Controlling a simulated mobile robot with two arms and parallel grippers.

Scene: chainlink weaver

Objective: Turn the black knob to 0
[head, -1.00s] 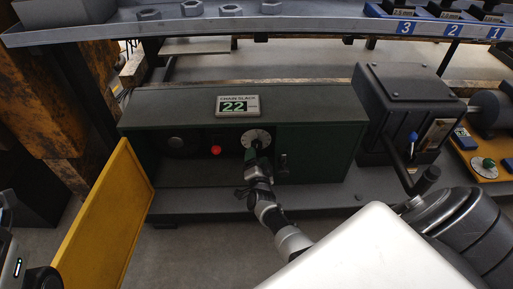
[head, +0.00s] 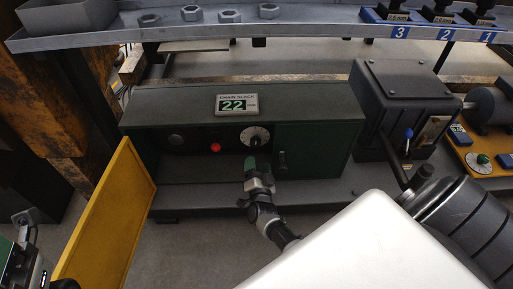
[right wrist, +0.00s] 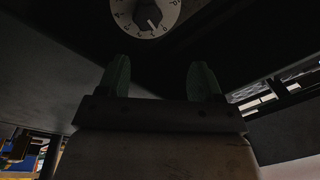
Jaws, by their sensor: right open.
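The black knob (head: 255,140) sits in a white numbered dial on the dark green cabinet (head: 320,150). It also shows at the top of the right wrist view (right wrist: 148,14), its light pointer mark facing down and slightly right. My right gripper (head: 252,162) is just below the dial in the head view. In the right wrist view its green fingers (right wrist: 158,78) are apart and empty, clear of the knob. Part of my left arm (head: 25,262) shows at the lower left; its jaw state is unclear.
The chain slack display (head: 237,104) on the cabinet reads 22. A red button (head: 215,147) is left of the dial, and a yellow door panel (head: 108,220) stands at left. A dark box with a blue-tipped lever (head: 408,134) is at right. A shelf with nuts runs above.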

